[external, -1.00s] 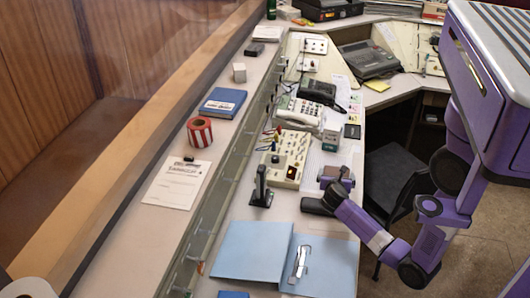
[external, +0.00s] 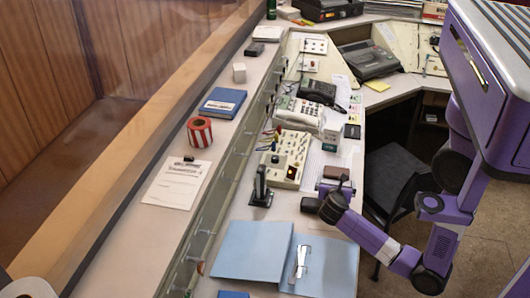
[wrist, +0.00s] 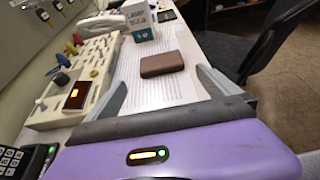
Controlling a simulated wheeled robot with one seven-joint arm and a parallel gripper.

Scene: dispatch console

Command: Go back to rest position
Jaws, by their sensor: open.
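My arm is purple and reaches over the desk from the right in the external view. My gripper (external: 327,188) is low over the desk, beside the switch panel. In the wrist view the grey fingers of my gripper (wrist: 165,88) are spread wide with nothing held between them. A brown wallet-like block (wrist: 162,63) lies on the paper just beyond the fingertips, apart from them. It also shows past the gripper in the external view (external: 337,172).
A switch panel (external: 283,170) and an upright black handset (external: 261,187) stand left of my gripper. A small box (external: 331,133) and a phone (external: 298,113) are beyond. A blue folder (external: 254,250) lies in front. A black chair (external: 390,177) is at the right.

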